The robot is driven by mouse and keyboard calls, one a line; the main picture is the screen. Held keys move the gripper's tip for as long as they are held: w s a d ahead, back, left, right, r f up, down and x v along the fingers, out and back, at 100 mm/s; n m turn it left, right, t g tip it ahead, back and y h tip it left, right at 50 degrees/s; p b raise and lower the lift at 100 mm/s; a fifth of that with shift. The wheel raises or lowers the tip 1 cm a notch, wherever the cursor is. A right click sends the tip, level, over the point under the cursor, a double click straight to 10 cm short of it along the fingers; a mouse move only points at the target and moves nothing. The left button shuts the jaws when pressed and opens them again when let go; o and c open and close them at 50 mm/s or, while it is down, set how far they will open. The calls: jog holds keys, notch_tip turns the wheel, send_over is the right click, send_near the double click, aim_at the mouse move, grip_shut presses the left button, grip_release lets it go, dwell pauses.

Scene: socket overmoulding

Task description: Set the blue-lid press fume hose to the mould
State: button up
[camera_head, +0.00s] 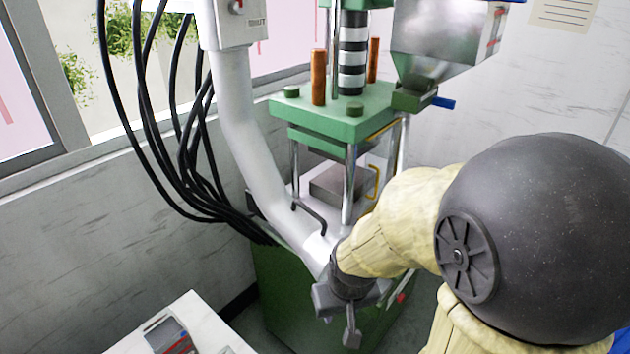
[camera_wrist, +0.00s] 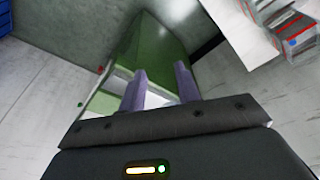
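The fume hose (camera_head: 240,120) is a thick pale grey tube. It runs down from a box marked "SHUT" to a lower end beside the press front, with a dark bent handle (camera_head: 312,215) near that end. The mould (camera_head: 338,184) is a grey block on the press bed, with a yellow handle. The hose end is in front of and below the mould, apart from it. My gripper (camera_head: 340,318) is just below the hose end, pointing down; my wrist partly covers that area. In the wrist view my gripper's fingers (camera_wrist: 160,88) stand apart with nothing held between them.
The green press (camera_head: 335,110) has upright posts around the mould. A hopper (camera_head: 440,40) with a blue edge stands at its upper right. Black cables (camera_head: 190,180) hang at the left. A white table (camera_head: 190,305) with boxes (camera_wrist: 295,35) stands at the lower left.

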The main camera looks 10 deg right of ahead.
notch_tip(320, 180, up, 13)
jog(key=w+n+p, duration=0.1)
jog(key=w+p, duration=0.1)
jog(key=p, duration=0.8)
notch_tip(320, 180, up, 18)
jog(key=n+g+h+p, duration=0.1)
jog(key=n+h, duration=0.1)
jog(key=n, duration=0.4)
send_over(316, 215)
jog(key=s+a, duration=0.2)
jog(key=a, duration=0.1)
jog(key=shift+f, duration=0.15)
jog(key=shift+f, duration=0.1)
jog(key=p+x, duration=0.1)
jog(key=x, duration=0.4)
jog(key=p+x, duration=0.1)
jog(key=x, duration=0.5)
jog(key=p+x, duration=0.1)
jog(key=x, duration=0.5)
jog(key=shift+s+f, duration=0.2)
jog(key=shift+s, duration=0.1)
grip_shut()
